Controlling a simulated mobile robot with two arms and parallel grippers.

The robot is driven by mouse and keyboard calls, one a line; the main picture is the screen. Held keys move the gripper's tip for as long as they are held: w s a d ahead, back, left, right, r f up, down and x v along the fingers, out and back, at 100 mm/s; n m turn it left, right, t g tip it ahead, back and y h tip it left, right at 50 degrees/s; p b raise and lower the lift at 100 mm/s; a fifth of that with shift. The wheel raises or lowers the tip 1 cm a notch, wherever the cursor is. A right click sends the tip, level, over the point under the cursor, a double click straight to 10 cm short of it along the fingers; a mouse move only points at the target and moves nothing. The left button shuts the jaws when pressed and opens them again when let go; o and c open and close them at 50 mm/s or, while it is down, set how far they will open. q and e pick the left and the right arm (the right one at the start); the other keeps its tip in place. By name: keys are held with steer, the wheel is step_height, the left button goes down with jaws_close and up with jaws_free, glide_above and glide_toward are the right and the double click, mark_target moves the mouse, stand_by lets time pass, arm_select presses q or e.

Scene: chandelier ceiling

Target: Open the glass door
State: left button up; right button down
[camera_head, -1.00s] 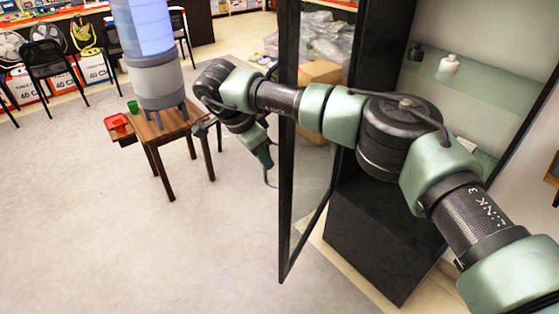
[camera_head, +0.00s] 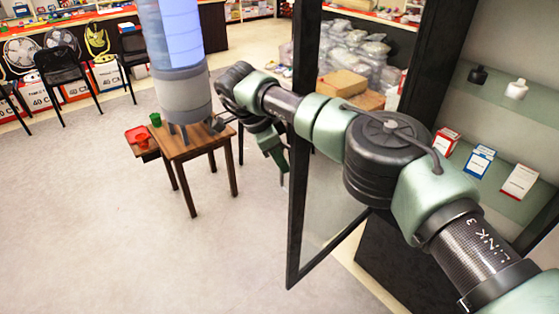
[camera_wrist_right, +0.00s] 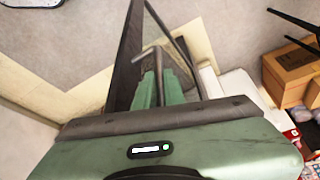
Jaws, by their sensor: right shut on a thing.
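The glass door (camera_head: 297,200) has a dark frame and stands swung out from the dark cabinet (camera_head: 385,262), with the interior exposed on its right. My right arm reaches across the door opening to the door's outer side. My right gripper (camera_head: 277,158) is there, beside the frame's free edge. In the right wrist view its green fingers (camera_wrist_right: 159,88) are closed on the dark bar handle (camera_wrist_right: 157,53) of the door. The exact contact is partly hidden. My left gripper is in neither view.
A small wooden table (camera_head: 190,147) with a water dispenser (camera_head: 180,80) stands left of the door. Shelves hold a white bottle (camera_head: 516,89) and small boxes (camera_head: 479,162). A cardboard box (camera_head: 342,83) and plastic bags lie behind the door. The floor (camera_head: 90,240) at front left is clear.

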steer(key=shift+d, duration=0.2)
steer(key=c, duration=1.5)
jaws_free()
steer(key=shift+r, duration=0.1)
steer(key=shift+a+r, duration=0.2)
steer(key=shift+r, duration=0.1)
steer(key=v, duration=0.6)
steer(key=shift+r, duration=0.4)
steer(key=shift+s+a, duration=0.1)
steer(key=shift+a, duration=0.05)
